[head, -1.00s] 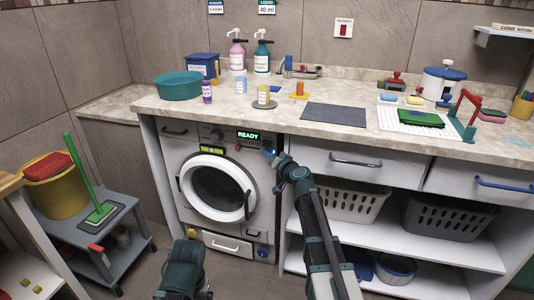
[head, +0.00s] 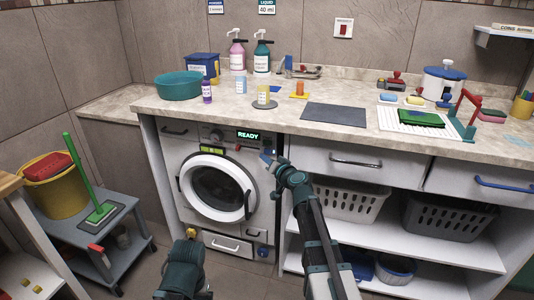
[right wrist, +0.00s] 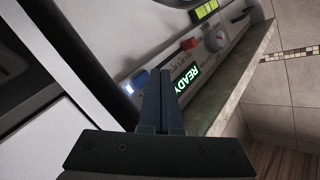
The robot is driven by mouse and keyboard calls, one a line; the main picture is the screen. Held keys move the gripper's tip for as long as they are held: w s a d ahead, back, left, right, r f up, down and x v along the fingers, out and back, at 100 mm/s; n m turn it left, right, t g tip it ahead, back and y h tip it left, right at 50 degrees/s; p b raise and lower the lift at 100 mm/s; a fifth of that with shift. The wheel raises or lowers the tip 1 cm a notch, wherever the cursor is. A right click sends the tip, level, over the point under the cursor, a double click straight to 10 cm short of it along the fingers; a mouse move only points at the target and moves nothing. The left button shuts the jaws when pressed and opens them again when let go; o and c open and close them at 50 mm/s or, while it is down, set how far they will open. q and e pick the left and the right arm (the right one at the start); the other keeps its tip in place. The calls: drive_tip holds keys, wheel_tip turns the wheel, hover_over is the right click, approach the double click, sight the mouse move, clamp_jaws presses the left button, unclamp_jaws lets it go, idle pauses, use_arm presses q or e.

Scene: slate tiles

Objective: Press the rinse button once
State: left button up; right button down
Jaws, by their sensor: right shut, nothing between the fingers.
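The washing machine (head: 167,155) has a control panel with a green READY display (head: 248,135); the display also shows in the right wrist view (right wrist: 187,78). In that view a blue button (right wrist: 140,78) with a small lit white spot beside it and a red button (right wrist: 189,43) sit on the panel. Their labels are too small to read, so I cannot tell which is rinse. My right gripper (head: 266,158) is shut and empty, its fingertips (right wrist: 160,72) in front of the panel near the blue button; contact is not visible. My left arm (head: 182,270) is low in front; its fingers are not clear.
The round door (head: 247,205) is shut below the panel. The worktop (head: 355,130) overhangs the panel and holds bottles, a teal basin (head: 178,86) and a grey mat (head: 334,115). Drawers (head: 340,167) are to the right. A grey cart (head: 75,238) stands at the left.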

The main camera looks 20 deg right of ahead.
drive_tip(key=s+a, duration=0.2)
drive_tip(key=s, duration=0.1)
drive_tip(key=shift+s+a, duration=0.1)
drive_tip(key=shift+s, duration=0.1)
idle(0.5)
drive_tip(key=s+a+f+n+g+y, duration=0.1)
drive_tip(key=s+a+f+n+g, duration=0.35)
drive_tip(key=s+a+f, duration=0.4)
drive_tip(key=s+a+f+n+g+y, duration=0.2)
drive_tip(key=s+a+f+n+g, duration=0.3)
drive_tip(key=s+a, duration=0.55)
drive_tip(key=s+d+f+g+h, duration=0.1)
drive_tip(key=s+f+g+h, duration=0.25)
drive_tip(key=s, duration=0.45)
drive_tip(key=s+d+f+g+h, duration=0.1)
drive_tip(key=s+f+g+h, duration=0.2)
drive_tip(key=s, duration=0.4)
wheel_tip(320, 180, up, 33)
drive_tip(key=p, duration=3.1)
drive_tip(key=shift+d+f+h, duration=0.2)
drive_tip(key=shift+h, duration=0.25)
